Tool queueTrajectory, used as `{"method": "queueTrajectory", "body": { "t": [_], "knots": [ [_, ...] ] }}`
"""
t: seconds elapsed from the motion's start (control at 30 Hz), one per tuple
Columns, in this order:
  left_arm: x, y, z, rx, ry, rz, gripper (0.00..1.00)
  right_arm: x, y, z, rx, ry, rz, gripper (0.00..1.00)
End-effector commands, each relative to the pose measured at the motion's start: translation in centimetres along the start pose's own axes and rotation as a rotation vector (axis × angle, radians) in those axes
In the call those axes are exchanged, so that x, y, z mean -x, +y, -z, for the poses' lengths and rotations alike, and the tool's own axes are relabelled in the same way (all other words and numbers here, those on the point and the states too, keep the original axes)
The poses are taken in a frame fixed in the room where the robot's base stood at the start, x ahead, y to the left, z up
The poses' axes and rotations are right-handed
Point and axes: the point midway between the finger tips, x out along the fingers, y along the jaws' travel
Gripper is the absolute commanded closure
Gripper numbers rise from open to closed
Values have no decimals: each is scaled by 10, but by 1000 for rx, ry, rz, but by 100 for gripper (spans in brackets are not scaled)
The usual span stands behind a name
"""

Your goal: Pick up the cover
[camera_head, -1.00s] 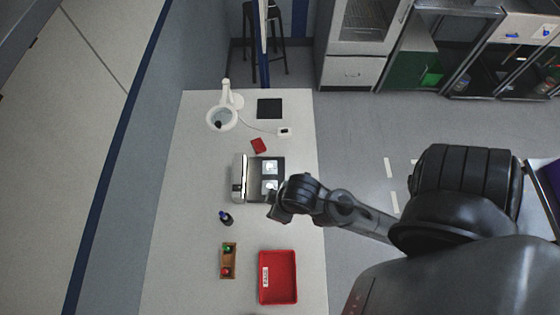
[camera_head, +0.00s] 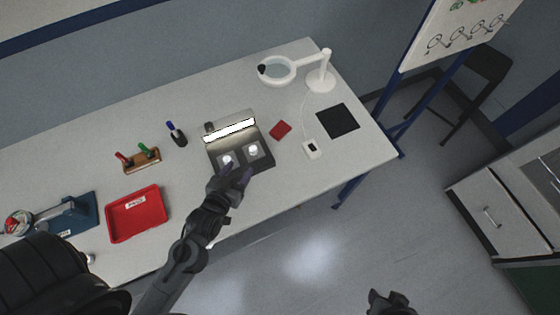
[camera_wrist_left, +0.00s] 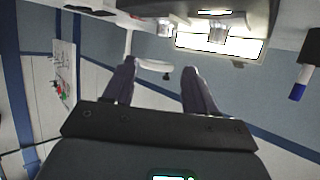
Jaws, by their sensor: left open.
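A dark inspection stand (camera_head: 264,165) with a bright light bar (camera_head: 229,130) sits on the table, with two pale, shiny parts on it. The left part (camera_head: 227,160) and the right part (camera_head: 252,151) are glared out, so I cannot tell which is the cover. My left gripper (camera_head: 236,172) is at the stand's front edge, near the left part. In the left wrist view its two fingers (camera_wrist_left: 160,80) are apart with nothing between them, and the stand (camera_wrist_left: 218,55) shows at the top. A dark piece at the bottom of the head view looks like my right gripper (camera_head: 390,303), away from the table.
A blue fixture (camera_head: 80,215) stands far left.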

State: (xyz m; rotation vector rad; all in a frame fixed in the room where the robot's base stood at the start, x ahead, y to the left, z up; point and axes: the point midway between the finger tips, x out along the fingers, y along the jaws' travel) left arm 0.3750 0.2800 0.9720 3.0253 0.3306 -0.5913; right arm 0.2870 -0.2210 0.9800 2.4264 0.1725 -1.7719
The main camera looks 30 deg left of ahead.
Motion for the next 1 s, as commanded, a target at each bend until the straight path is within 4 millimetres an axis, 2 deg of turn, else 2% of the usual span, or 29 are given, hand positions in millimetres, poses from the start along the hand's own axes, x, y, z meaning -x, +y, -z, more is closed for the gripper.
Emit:
{"method": "queueTrajectory", "body": {
  "t": [0.03,0.13,0.43,0.77,1.0],
  "knots": [
    [-3,0,-9,3,-3,2,43,-8,-3,-2,0,2,5,57],
    [-8,0,-13,3,-5,1,43,-11,-6,-2,-5,4,13,57],
    [-45,1,-12,2,-5,0,43,-11,-2,-2,-9,7,6,57],
    [-65,1,-11,2,-6,0,43,-12,1,-3,2,5,-4,57],
    [-95,4,-8,2,-5,-1,43,-12,1,-3,1,4,-3,57]
  ]
}}
